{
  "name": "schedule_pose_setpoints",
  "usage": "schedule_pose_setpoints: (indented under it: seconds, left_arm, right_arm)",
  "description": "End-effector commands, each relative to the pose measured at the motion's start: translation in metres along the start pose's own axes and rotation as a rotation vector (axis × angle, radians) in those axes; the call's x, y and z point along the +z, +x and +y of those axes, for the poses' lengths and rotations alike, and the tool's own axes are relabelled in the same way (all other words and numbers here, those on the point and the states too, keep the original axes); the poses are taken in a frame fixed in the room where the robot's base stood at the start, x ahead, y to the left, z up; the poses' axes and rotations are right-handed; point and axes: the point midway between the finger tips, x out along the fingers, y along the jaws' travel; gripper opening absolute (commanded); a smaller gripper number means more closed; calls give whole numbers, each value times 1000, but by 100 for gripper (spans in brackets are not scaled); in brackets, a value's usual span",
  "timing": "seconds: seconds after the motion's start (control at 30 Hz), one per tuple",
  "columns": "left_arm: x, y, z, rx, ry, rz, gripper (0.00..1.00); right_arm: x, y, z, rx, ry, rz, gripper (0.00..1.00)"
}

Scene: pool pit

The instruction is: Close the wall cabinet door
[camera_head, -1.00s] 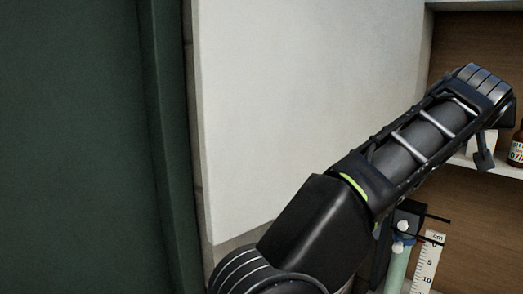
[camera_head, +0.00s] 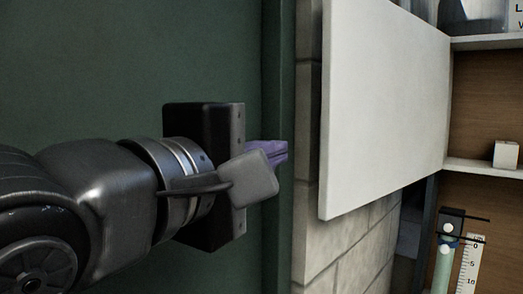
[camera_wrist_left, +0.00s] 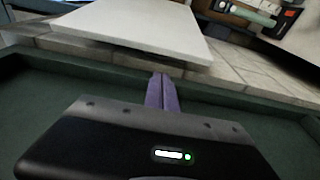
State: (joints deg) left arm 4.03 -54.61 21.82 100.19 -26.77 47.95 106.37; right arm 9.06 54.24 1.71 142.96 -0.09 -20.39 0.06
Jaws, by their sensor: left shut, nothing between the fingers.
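The wall cabinet door (camera_head: 385,100) is a plain white panel. It stands open, swung out to the left of the wooden cabinet interior (camera_head: 485,105). My left gripper (camera_head: 284,151), with purple fingers, is shut and empty. It is left of the door's free edge and apart from it, in front of the dark green surface. In the left wrist view the shut fingers (camera_wrist_left: 161,92) point toward the white door (camera_wrist_left: 135,28), with a gap between them. My right gripper is not in view.
A green wall or door panel (camera_head: 100,70) fills the left side. A pale block wall (camera_head: 350,245) lies below the white door. A small white box (camera_head: 505,154) sits on a cabinet shelf (camera_head: 485,167). A ruler (camera_head: 468,262) hangs below at right.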

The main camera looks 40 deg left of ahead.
Motion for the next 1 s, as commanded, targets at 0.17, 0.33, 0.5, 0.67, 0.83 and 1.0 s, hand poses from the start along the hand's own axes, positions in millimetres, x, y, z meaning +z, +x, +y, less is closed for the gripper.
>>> schedule_pose_setpoints:
  seconds: [0.17,0.33,0.5,0.67,0.83,1.0]
  left_arm:
    - [0,0,0,0,-2,-1,0]
    - [0,1,0,0,-1,0,0]
    - [0,11,1,-2,-1,-1,0]
    - [0,32,2,-5,0,-1,0]
    - [0,62,2,-4,1,-1,0]
    - [0,87,2,-3,1,0,0]
  right_arm:
    - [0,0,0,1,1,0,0]
    - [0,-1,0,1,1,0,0]
    - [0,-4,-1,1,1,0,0]
    - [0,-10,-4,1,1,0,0]
    - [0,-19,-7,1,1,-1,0]
    - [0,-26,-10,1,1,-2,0]
